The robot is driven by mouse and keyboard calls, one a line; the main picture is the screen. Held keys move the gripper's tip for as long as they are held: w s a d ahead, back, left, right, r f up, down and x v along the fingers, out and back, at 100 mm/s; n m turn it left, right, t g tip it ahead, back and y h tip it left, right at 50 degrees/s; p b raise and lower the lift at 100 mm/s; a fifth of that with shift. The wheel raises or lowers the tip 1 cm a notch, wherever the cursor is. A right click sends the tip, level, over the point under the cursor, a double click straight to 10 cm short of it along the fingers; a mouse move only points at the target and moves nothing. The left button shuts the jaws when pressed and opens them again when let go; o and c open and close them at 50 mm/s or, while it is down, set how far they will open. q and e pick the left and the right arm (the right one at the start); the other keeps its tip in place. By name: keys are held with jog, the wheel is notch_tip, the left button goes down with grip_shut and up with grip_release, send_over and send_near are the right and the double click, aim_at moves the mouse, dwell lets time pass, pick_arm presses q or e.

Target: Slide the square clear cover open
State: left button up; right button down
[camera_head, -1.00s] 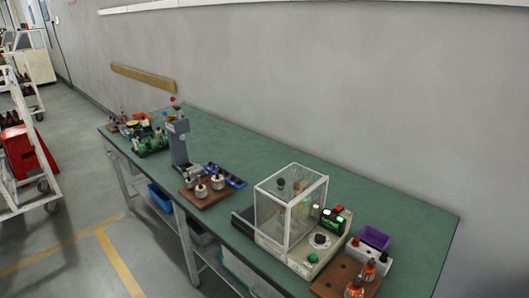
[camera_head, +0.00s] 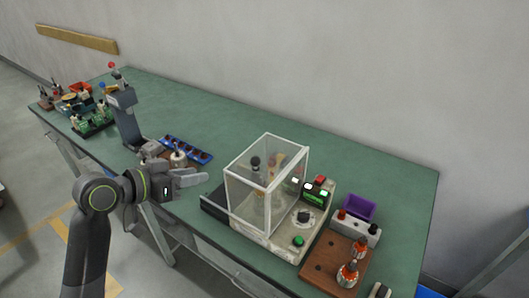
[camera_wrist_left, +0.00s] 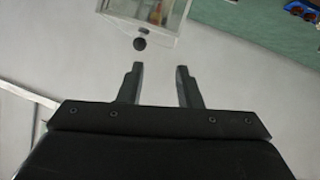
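The square clear cover (camera_head: 240,190), a see-through box with pale edges, stands over the winding machine (camera_head: 283,240) on the green bench. In the left wrist view the cover (camera_wrist_left: 165,12) is at the top, with a round black knob (camera_wrist_left: 140,44) at its near edge. My left gripper (camera_head: 196,178) is to the left of the cover, apart from it. In the left wrist view its two fingers (camera_wrist_left: 159,67) are spread with nothing between them, and the knob lies just beyond the left fingertip. My right gripper does not show.
Right of the machine stand a purple bin (camera_head: 358,207) and a brown wooden block (camera_head: 328,262) with copper-wound parts. A grey press (camera_head: 127,118) and a blue tray (camera_head: 188,149) are further left. The bench's back strip (camera_head: 230,115) is clear.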

aim_at(251, 161)
pick_arm(q)
jog(key=shift+m+g+h, duration=0.3)
jog(key=shift+m, duration=0.5)
jog(key=r+p+x, duration=0.1)
jog(key=x, duration=0.4)
jog(key=d+p+x, duration=0.1)
jog(key=x, duration=0.5)
jog(key=s+d+r+p+x, duration=0.1)
jog(key=x, duration=0.4)
jog(key=shift+w+d+r, duration=0.2)
jog(key=shift+w+d, duration=0.05)
jog(key=shift+d, duration=0.1)
grip_shut()
